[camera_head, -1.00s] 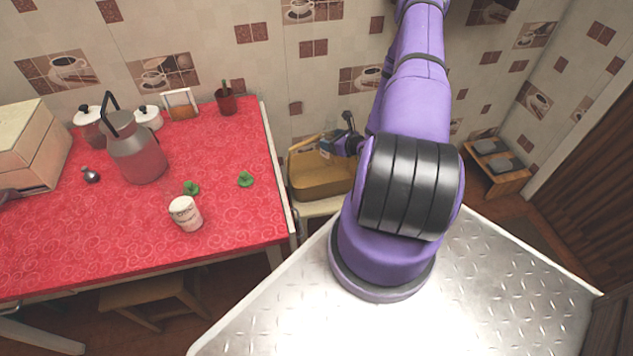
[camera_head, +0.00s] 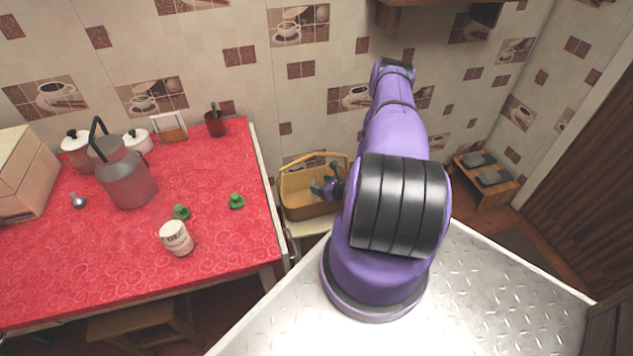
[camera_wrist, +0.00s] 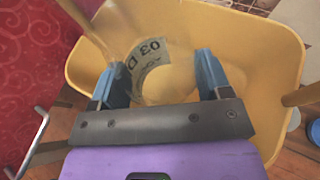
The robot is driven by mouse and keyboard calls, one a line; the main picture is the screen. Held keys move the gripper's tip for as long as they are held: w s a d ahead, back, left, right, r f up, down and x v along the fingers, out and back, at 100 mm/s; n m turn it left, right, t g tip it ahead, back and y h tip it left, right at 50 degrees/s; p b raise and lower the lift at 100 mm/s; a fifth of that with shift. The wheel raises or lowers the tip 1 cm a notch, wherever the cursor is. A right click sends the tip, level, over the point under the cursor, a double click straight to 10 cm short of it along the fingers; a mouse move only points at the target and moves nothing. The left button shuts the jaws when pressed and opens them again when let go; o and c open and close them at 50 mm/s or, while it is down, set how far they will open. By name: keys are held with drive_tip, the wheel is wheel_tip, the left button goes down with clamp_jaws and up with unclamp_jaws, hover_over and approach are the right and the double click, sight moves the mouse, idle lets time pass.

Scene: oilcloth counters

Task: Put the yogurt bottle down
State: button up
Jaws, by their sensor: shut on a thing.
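My gripper (camera_wrist: 157,82) has its two blue fingers on either side of the yogurt bottle (camera_wrist: 152,62), a pale, see-through bottle with a printed label. The bottle is inside or just over the yellow basket (camera_wrist: 255,40); I cannot tell whether it touches the bottom. In the head view, the basket (camera_head: 300,202) stands right of the red counter, and my gripper (camera_head: 328,187) is at it, partly hidden by my arm. The bottle cannot be made out there.
The red counter (camera_head: 90,265) holds a white cup (camera_head: 176,238), a metal can (camera_head: 127,180), two green items (camera_head: 236,201) and a potted plant (camera_head: 214,122). The basket's handle (camera_wrist: 85,25) rises beside the bottle. A low wooden stand (camera_head: 487,185) is at right.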

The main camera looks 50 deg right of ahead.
drive_tip(key=w, duration=0.2)
drive_tip(key=w+d+f, duration=0.1)
drive_tip(key=shift+w, duration=0.3)
drive_tip(key=shift+f, duration=0.65)
drive_tip(key=o, duration=1.1)
drive_tip(key=shift+r, duration=0.1)
drive_tip(key=shift+r, duration=0.4)
drive_tip(key=v, duration=1.2)
drive_tip(key=shift+r, duration=0.2)
